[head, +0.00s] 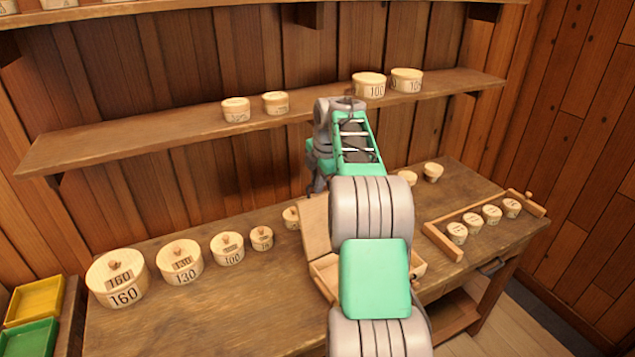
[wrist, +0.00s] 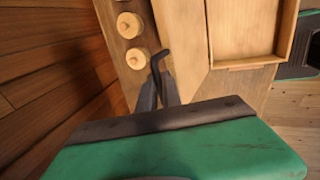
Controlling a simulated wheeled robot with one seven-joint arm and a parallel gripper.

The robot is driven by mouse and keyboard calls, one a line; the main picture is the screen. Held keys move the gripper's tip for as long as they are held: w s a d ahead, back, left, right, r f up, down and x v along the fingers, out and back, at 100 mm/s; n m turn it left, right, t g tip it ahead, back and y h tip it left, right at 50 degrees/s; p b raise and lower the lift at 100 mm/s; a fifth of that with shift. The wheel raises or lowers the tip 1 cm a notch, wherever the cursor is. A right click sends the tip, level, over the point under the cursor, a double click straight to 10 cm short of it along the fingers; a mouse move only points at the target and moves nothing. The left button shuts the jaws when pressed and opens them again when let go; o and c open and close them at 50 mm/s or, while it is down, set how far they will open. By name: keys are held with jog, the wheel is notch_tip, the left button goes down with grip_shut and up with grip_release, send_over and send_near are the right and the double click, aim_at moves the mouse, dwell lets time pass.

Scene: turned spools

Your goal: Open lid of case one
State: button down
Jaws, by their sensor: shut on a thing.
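A wooden case (head: 326,284) sits on the workbench, partly hidden behind my arm. Its lid (head: 314,232) is raised and leans up at the case's left rear side. In the wrist view the lid (wrist: 183,38) is a tilted plain panel beside the open case (wrist: 283,50), whose bare interior shows. My gripper (head: 318,186) is at the lid's upper edge. I cannot read any number on the case.
Round numbered boxes stand left of the case, the largest marked 160 (head: 121,279). A wooden rack (head: 444,241) with several small pots is at the right. A shelf (head: 190,124) with more boxes runs behind my arm. Yellow (head: 36,300) and green bins are at far left.

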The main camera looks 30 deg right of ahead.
jog(key=shift+a+f, duration=0.1)
jog(key=shift+f, duration=0.2)
jog(key=c, duration=1.6)
grip_release()
jog(key=shift+o, duration=0.3)
jog(key=shift+s, duration=0.1)
jog(key=shift+f, duration=0.1)
jog(key=v, duration=0.8)
jog(key=shift+r, duration=0.3)
